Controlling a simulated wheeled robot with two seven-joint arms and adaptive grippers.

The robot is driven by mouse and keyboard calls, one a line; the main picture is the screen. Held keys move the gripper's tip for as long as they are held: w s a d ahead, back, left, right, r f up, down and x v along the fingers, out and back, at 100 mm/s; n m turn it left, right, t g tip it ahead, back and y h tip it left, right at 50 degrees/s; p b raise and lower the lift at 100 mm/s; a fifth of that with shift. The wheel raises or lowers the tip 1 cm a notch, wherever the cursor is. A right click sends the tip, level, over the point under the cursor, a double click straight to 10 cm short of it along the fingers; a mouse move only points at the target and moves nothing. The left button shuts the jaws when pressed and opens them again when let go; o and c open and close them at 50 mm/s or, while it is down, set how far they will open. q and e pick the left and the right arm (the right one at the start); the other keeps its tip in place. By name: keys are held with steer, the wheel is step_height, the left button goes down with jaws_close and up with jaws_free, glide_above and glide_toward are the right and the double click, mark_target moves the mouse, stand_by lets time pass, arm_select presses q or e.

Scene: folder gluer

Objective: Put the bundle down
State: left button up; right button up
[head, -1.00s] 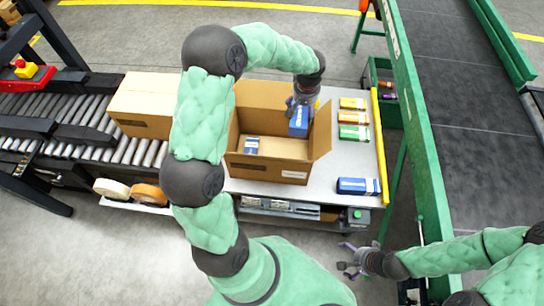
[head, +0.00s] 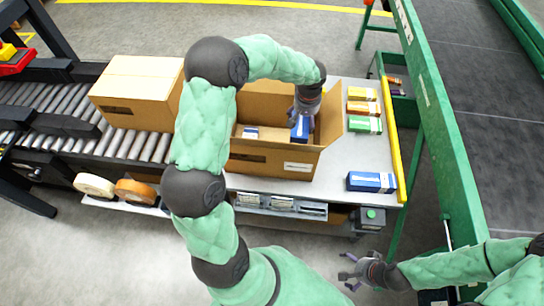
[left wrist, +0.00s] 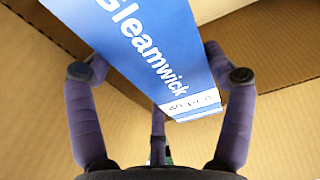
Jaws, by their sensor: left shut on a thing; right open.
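My left gripper (head: 304,112) is shut on a blue and white bundle (head: 299,130) and holds it inside the open cardboard box (head: 262,160), at the right side. In the left wrist view the bundle (left wrist: 150,50) lies between the two fingers, tilted, with "Gleamwick" printed on it and cardboard walls around. Whether its bottom touches the box floor cannot be told. Another blue and white bundle (head: 251,132) lies in the box at the left. My right gripper (head: 352,272) is open and empty, in front of the table and away from the box.
On the table (head: 335,180), right of the box, lie a yellow bundle (head: 362,94), an orange bundle (head: 363,108), a green bundle (head: 365,124) and a blue bundle (head: 371,182). A closed carton (head: 140,90) sits on the roller conveyor. A yellow rail (head: 394,150) edges the table.

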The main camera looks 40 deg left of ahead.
arm_select(q)
step_height(320, 180, down, 2)
steer(key=shift+f+b, duration=0.15)
steer(key=shift+b, duration=0.6)
step_height(320, 180, down, 10)
steer(key=b, duration=0.4)
steer(key=shift+f+b, duration=0.35)
steer(key=shift+b, duration=0.1)
steer(key=shift+f, duration=0.25)
steer(key=o, duration=1.3)
steer(key=shift+c, duration=0.2)
